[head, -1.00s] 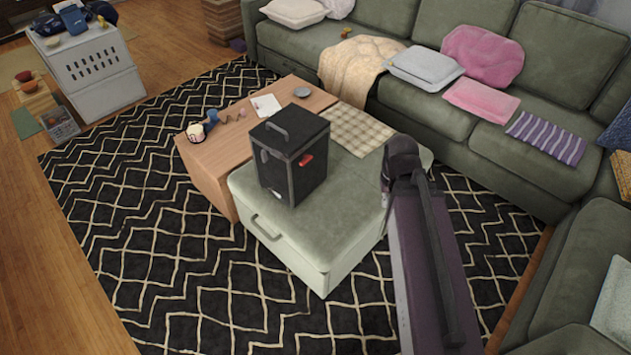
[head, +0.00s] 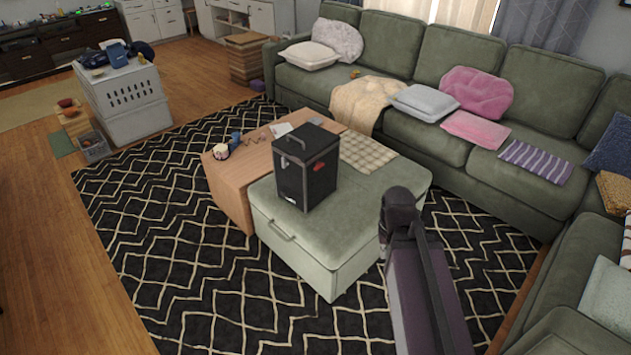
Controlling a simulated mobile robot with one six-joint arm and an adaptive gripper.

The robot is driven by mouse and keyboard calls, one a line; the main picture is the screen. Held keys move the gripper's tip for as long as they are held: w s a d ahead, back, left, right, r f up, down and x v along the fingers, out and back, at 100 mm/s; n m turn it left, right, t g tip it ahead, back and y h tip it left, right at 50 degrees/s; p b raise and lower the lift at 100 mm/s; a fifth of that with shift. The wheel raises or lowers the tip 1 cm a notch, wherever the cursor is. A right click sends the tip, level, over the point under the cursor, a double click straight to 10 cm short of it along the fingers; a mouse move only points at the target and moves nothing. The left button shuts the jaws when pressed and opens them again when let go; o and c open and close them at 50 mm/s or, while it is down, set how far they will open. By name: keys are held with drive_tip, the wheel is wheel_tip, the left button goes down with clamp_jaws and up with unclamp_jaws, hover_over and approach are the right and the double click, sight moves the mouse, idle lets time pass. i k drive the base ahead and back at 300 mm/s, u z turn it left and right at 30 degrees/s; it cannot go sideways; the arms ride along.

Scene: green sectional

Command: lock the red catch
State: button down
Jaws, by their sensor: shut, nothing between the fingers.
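The red catch (head: 319,167) is a small red piece on the right-hand face of a black box (head: 290,178), just below its lid (head: 306,140). It is too small to tell whether it is locked. The lid looks closed and has a handle on top. The box stands upright on a green ottoman (head: 340,262). My arm rises from the bottom of the head view to the right of the ottoman, apart from the box. My gripper is not in view.
A wooden table (head: 228,180) with small items adjoins the ottoman's far left side. A checked cloth (head: 368,157) lies behind the box. A green sectional sofa (head: 450,150) bounds the back and right. Patterned rug (head: 180,260) is clear at the front left.

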sight(319, 164)
drive_tip(key=u, duration=0.3)
drive_tip(key=i, duration=0.95)
